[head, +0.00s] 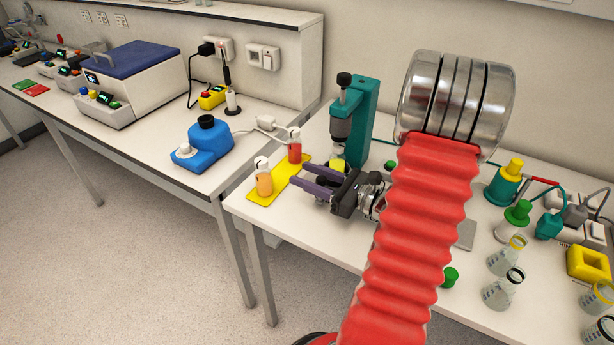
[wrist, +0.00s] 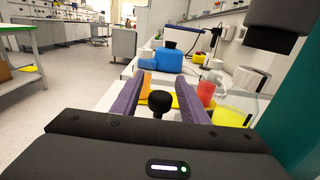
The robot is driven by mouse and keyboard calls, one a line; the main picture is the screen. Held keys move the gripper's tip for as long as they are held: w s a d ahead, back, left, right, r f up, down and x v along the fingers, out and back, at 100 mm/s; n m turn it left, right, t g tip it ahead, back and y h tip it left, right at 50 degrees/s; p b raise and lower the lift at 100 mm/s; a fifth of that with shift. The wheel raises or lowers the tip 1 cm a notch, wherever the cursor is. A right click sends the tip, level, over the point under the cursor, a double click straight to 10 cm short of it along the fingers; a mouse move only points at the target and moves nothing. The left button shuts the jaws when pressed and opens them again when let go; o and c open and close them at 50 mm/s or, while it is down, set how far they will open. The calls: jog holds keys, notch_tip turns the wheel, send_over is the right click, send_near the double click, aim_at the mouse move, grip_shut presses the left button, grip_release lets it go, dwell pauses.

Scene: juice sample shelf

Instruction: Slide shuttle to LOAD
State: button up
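My gripper (head: 305,182) has two purple fingers spread apart, in front of the teal press (head: 362,118). In the wrist view my gripper (wrist: 160,108) is open, and a black round knob (wrist: 160,98) shows between the fingers with a gap on each side. The knob may belong to the shuttle, but I cannot tell. No LOAD mark is readable, and the shuttle's body and track are not clearly visible.
A yellow mat (head: 281,180) holds an orange bottle (head: 264,180) and a red bottle (head: 295,148), just left of my fingers. A blue device (head: 204,145) stands on the adjoining bench. Flasks (head: 502,290) stand at the right.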

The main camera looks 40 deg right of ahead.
grip_shut()
dwell(0.3)
jog(key=shift+s, duration=0.1)
